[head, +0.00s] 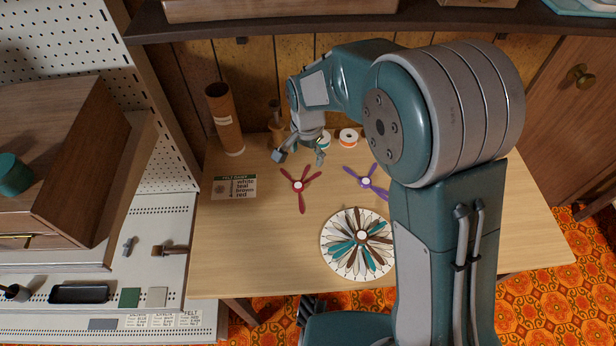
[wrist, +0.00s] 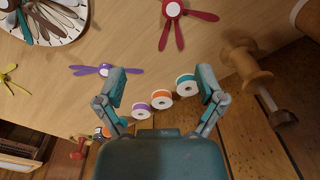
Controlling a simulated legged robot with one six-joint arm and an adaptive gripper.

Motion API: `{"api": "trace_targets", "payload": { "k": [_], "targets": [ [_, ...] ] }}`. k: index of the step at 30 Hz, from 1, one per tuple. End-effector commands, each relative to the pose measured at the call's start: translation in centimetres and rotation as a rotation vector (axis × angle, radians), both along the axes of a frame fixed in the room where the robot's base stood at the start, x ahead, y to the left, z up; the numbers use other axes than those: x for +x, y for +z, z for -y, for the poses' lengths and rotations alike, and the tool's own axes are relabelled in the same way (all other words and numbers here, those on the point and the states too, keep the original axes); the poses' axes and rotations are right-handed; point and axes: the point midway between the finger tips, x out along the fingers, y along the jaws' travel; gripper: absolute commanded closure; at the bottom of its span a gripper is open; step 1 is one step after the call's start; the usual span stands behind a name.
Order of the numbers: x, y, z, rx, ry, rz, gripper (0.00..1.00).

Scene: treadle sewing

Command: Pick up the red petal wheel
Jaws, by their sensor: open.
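In the wrist view the red petal wheel (wrist: 176,18) is at the top, right of centre, beyond the fingertips. My gripper (head: 301,157) is open and empty. It hangs behind the wheel in the head view, apart from it.
A purple petal wheel (head: 367,182) lies to the right. A round dial (head: 328,258) with coloured petals is nearer. Thread spools (head: 348,137) stand at the back. A card (head: 234,188) and a brown tube (head: 222,118) are at the left. Table front left is clear.

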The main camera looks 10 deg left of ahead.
Motion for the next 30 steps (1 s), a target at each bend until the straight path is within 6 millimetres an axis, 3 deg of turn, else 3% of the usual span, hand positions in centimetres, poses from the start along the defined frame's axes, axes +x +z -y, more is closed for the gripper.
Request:
{"api": "trace_targets", "payload": {
  "k": [1, 6, 30],
  "targets": [
    [-0.1, -1.4, -1.1, -0.009, -0.007, -0.014, 0.12],
    [-0.1, -3.3, -2.5, -0.020, -0.030, -0.030, 0.12],
    [-0.1, -13.4, -2.7, -0.018, -0.030, -0.030, 0.12]
  ]
}}
